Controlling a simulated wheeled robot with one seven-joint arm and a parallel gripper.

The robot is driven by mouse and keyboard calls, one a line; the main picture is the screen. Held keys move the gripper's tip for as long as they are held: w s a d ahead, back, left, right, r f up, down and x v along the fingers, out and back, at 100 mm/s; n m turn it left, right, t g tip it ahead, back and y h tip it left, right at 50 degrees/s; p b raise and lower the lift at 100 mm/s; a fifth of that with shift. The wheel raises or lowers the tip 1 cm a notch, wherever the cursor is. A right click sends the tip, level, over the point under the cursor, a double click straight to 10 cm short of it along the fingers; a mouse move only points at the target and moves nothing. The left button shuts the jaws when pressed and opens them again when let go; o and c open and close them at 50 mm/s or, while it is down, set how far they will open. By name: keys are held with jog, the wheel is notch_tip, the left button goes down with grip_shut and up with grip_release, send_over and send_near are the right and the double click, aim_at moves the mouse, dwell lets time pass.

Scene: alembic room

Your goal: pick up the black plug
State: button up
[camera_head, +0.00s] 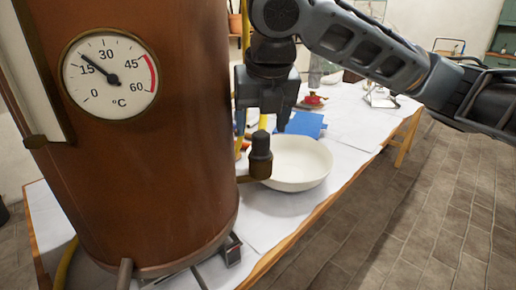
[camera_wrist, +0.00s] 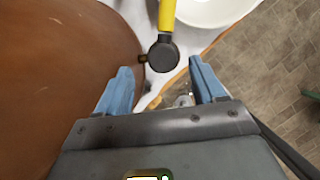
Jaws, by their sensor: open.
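In the wrist view the plug (camera_wrist: 163,55) shows as a dark round top, just ahead of the gap between my fingertips. My gripper (camera_head: 263,122) is open and empty, pointing down above the plug. In the wrist view its two blue fingers (camera_wrist: 160,72) are spread, with the boiler close on the left. I cannot tell the exact height between fingertips and plug.
A white bowl (camera_head: 300,165) stands behind the outlet on the paper-covered table (camera_head: 285,212). A yellow tube (camera_wrist: 166,14) shows beyond the plug. A thermometer dial (camera_head: 110,75) is on the boiler. A blue item (camera_head: 305,124) and a red item (camera_head: 312,100) lie further back.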

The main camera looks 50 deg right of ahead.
aim_at(261, 134)
jog(key=x, duration=0.5)
jog(key=shift+d, duration=0.2)
jog(key=c, duration=1.2)
jog(key=shift+o, duration=0.2)
